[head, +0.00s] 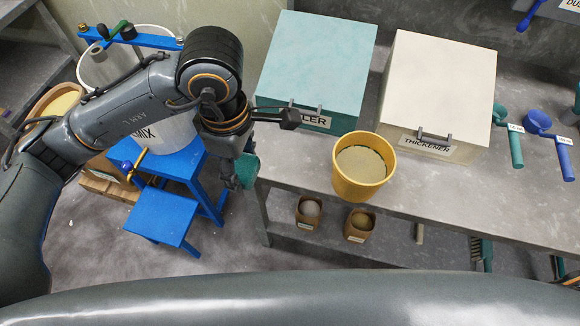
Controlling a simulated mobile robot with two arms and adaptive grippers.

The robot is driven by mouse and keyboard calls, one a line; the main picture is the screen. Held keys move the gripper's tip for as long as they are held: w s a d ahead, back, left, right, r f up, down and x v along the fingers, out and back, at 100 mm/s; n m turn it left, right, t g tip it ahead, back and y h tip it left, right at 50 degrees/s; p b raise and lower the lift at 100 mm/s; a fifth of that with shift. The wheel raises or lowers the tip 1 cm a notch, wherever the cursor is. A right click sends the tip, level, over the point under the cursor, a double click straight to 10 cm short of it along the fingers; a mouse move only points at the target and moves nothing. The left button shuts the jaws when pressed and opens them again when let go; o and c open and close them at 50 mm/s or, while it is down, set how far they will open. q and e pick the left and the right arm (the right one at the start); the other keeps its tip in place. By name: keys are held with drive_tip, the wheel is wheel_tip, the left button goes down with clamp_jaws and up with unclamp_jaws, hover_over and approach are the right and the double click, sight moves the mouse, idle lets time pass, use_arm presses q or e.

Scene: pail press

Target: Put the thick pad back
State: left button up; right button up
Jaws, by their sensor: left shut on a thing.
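My left gripper (235,180) hangs below its wrist in front of the bench's left end, pointing down. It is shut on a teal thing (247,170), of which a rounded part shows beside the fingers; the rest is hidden. I cannot make out whether this is the thick pad, and no other thing is clearly a thick pad. A white lidded bin marked THICKENER (440,85) stands on the bench. A teal bin (315,65) with a partly hidden label ending in LER is left of it. My right gripper is not in view.
A yellow pail (362,187) with beige contents stands at the bench's (450,190) front edge. A white MIX pail (165,135) sits on a blue stand (205,190) with a lower blue step (163,215). Teal (516,150) and blue (565,160) scoops are at right.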

use_arm(q)
drive_tip(key=w+d+f+p, duration=0.1)
drive_tip(key=w+d+f, duration=0.1)
drive_tip(key=w+f, duration=0.1)
drive_tip(key=w+d+f+p, duration=0.2)
drive_tip(key=w+f, duration=0.1)
drive_tip(key=w, duration=0.1)
drive_tip(key=w+d+f+p, duration=0.1)
drive_tip(key=w+d+f, duration=0.1)
drive_tip(key=w+f, duration=0.1)
drive_tip(key=shift+w+d, duration=0.35)
drive_tip(key=shift+w, duration=0.25)
drive_tip(key=shift+w+d+f+p, duration=0.2)
drive_tip(key=shift+w+f+p, duration=0.15)
drive_tip(key=shift+f, duration=0.2)
wheel_tip(320, 180, down, 2)
drive_tip(key=shift+f+p, duration=0.1)
drive_tip(key=shift+p, duration=0.8)
drive_tip(key=shift+f, duration=0.4)
